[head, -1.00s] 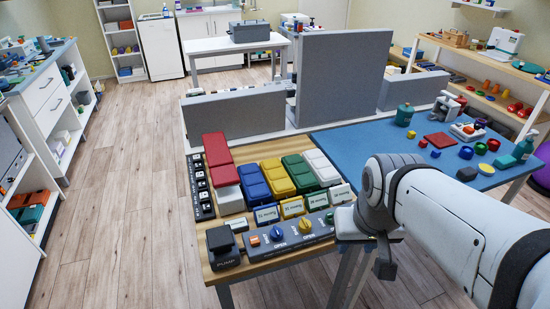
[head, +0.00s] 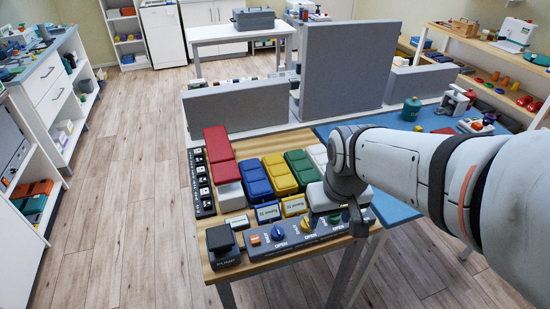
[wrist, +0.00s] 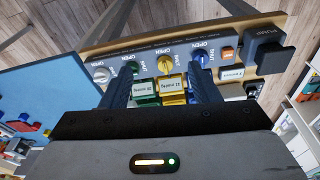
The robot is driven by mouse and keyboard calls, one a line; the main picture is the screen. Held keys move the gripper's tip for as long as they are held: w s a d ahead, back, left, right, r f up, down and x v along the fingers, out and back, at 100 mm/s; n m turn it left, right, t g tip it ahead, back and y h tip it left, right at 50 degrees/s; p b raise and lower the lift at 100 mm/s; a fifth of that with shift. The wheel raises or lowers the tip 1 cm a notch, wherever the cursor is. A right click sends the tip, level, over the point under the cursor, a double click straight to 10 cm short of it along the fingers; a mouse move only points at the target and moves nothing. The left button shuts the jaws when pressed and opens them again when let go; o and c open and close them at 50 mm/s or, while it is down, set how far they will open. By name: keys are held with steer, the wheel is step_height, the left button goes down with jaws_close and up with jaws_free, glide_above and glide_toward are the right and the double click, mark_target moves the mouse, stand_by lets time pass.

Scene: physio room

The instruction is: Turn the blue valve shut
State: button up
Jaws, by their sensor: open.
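The blue valve (head: 278,232) is a small knob on the grey valve panel (head: 257,249) at the table's front edge. OPEN is printed on its front side and SHUT beside it. Its exact pointing is too small to tell. My gripper (head: 350,220) hangs at the right part of the panel, to the right of the blue valve. In the wrist view my open gripper (wrist: 163,80) has its fingers on either side of the yellow valve (wrist: 165,64) and its box. The blue valve (wrist: 201,60) shows just beyond the right finger, apart from the grip.
A black pump pedal (head: 222,240) and an orange switch (head: 255,240) lie left of the blue valve. Labelled sensor boxes (head: 268,211) and coloured double blocks (head: 279,174) stand behind the panel. A green valve (wrist: 130,67) and a white valve (wrist: 101,75) are close to my left finger.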

steer(key=w+a+f+n+g+p, duration=0.1)
steer(key=w+a+f+n+p, duration=0.15)
steer(key=w+a, duration=0.35)
steer(key=n+g+p, duration=0.1)
steer(key=n, duration=0.2)
glide_above(278, 229)
step_height(278, 229, down, 6)
steer(key=shift+s+r, duration=0.1)
steer(key=shift+r, duration=0.15)
steer(key=shift+f, duration=0.3)
step_height(278, 229, down, 8)
steer(key=shift+r+p, duration=0.2)
steer(key=shift+p, duration=0.15)
steer(key=c, duration=1)
steer(key=shift+o, duration=0.2)
